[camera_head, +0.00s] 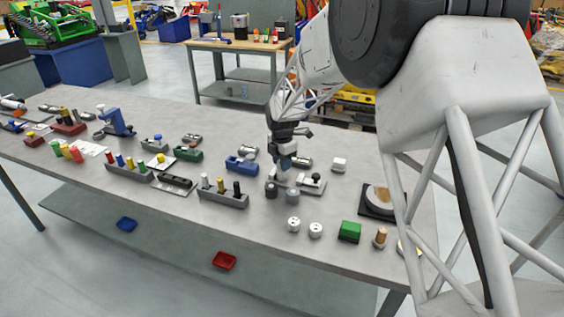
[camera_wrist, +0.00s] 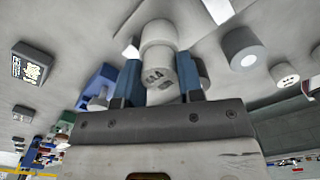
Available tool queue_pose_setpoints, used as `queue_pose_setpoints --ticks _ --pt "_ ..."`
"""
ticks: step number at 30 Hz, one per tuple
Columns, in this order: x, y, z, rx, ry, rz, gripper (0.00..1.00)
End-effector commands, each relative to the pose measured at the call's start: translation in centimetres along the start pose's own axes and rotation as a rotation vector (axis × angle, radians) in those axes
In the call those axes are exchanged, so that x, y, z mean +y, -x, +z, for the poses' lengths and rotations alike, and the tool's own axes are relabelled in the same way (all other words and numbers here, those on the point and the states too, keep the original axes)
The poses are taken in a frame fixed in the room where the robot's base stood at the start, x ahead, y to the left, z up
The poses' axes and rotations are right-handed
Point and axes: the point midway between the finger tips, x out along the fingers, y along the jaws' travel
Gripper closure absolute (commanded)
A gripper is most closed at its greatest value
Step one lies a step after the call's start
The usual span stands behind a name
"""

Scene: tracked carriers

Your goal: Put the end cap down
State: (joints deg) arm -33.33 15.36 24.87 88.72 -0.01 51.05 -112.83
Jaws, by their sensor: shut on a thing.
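My gripper (camera_head: 285,160) points down over the middle right of the grey workbench (camera_head: 330,258). In the head view the held piece is small and mostly hidden by the fingers. Two white lettered caps (camera_head: 294,224) (camera_head: 315,229) stand apart on the bench nearer the front edge.
Grey cylinders (camera_head: 271,190) (camera_head: 293,196) stand close to the gripper. A blue carrier (camera_head: 241,163) is to its left, and a grey holder with several pegs (camera_head: 222,200) is at front left. A green block (camera_head: 350,231) and a dark-based disc (camera_head: 378,214) are at right. Some bare bench lies between.

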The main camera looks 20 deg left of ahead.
Motion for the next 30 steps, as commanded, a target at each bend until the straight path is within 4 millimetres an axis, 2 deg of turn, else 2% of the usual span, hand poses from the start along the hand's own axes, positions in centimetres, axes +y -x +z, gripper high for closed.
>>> queue_pose_setpoints --ticks 3,4,8,20,26,30 --pt "0.0 -0.3 0.0 0.000 0.000 0.000 0.92" --pt "0.0 -0.2 0.0 0.000 0.000 0.000 0.61" --pt "0.0 -0.2 0.0 0.000 0.000 0.000 0.41" --pt "0.0 0.0 0.0 0.000 0.000 0.000 0.40" --pt "0.1 1.4 0.0 -0.001 0.000 0.002 0.40" --pt "0.1 3.1 0.0 -0.001 0.000 0.002 0.40"
